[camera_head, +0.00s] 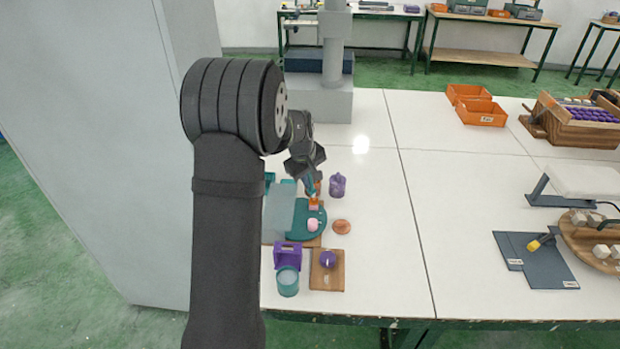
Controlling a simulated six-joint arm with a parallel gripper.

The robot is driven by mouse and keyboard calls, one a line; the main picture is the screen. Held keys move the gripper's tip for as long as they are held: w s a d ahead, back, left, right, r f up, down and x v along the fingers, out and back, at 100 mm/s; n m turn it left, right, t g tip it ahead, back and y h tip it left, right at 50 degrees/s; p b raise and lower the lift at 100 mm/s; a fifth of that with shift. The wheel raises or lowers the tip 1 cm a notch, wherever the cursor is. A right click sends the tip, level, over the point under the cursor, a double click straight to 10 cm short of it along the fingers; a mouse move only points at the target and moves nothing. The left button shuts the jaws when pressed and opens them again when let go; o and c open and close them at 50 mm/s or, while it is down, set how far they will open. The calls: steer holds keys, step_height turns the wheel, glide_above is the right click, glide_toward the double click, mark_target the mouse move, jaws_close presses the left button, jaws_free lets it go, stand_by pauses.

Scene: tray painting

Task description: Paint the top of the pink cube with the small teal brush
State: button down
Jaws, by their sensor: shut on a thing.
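My gripper (311,181) is above the back of a dark teal tray (320,228). It is shut on a small teal thing that looks like the brush (309,190), pointing down. Just below it is a small orange block (314,203) at the tray's back. I cannot tell if the brush touches it. A small pink object (313,225), seemingly the pink cube, sits on the tray in front of the orange block. Its shape is too small to make out well.
A purple mug (338,185) stands right of the gripper. An orange-brown disc (341,227) lies right of the tray. In front are a purple holder (288,254), a teal cup (288,281) and a wooden board (333,281) bearing a purple object (328,259). The table's middle is clear.

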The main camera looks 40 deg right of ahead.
steer(key=shift+a, duration=0.5)
steer(key=shift+r, duration=3.55)
steer(key=w+a+f, duration=0.4)
steer(key=w+a, duration=0.1)
steer(key=a, duration=0.6)
steer(key=w+a+f, duration=0.3)
steer(key=w+a, duration=0.2)
steer(key=a, duration=0.7)
steer(key=w+a+f, duration=0.4)
steer(key=w+a, duration=0.1)
steer(key=a, duration=0.6)
steer(key=s+a+f, duration=0.1)
steer(key=a+f, duration=0.2)
steer(key=a, duration=1.1)
steer(key=shift+a+n, duration=0.15)
steer(key=shift+n, duration=0.15)
